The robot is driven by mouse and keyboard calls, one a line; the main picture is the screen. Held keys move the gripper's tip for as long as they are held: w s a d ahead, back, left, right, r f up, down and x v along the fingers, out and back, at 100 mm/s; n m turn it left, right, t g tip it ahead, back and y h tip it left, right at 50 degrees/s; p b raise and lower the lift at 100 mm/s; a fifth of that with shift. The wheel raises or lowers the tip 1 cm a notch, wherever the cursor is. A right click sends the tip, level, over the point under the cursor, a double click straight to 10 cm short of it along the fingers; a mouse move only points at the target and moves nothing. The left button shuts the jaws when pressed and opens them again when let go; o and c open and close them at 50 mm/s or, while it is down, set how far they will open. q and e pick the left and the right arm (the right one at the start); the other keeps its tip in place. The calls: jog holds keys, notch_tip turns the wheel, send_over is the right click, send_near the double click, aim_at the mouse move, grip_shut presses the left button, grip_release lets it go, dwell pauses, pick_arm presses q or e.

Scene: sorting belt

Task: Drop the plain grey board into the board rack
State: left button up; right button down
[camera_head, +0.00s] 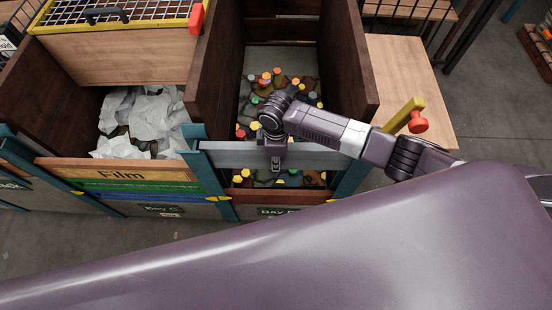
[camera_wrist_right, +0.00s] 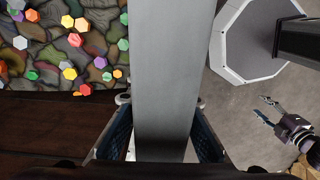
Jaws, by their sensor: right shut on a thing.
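The plain grey board (camera_head: 225,154) lies level across the front of the bay marked "Bay D". Its ends are near the teal posts (camera_head: 191,140) on either side; whether they sit between or above them I cannot tell. My right gripper (camera_head: 275,160) is shut on the board near its middle. In the right wrist view the board (camera_wrist_right: 165,60) runs between the fingers of the right gripper (camera_wrist_right: 163,135). My left gripper (camera_wrist_right: 265,109) is open and empty, low at the right of that view. I cannot clearly identify the board rack.
Bay D holds a heap of coloured caps (camera_head: 266,78), seen behind and below the board, with a low brown front (camera_head: 280,197). The left bay holds white film (camera_head: 140,115) behind stacked boards labelled "Film" (camera_head: 120,174). A wooden table (camera_head: 410,75) stands right of Bay D.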

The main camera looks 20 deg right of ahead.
notch_tip(320, 180, up, 15)
jog(key=p, duration=1.4)
jog(key=shift+w, duration=0.1)
notch_tip(320, 180, up, 6)
jog(key=shift+r, duration=0.15)
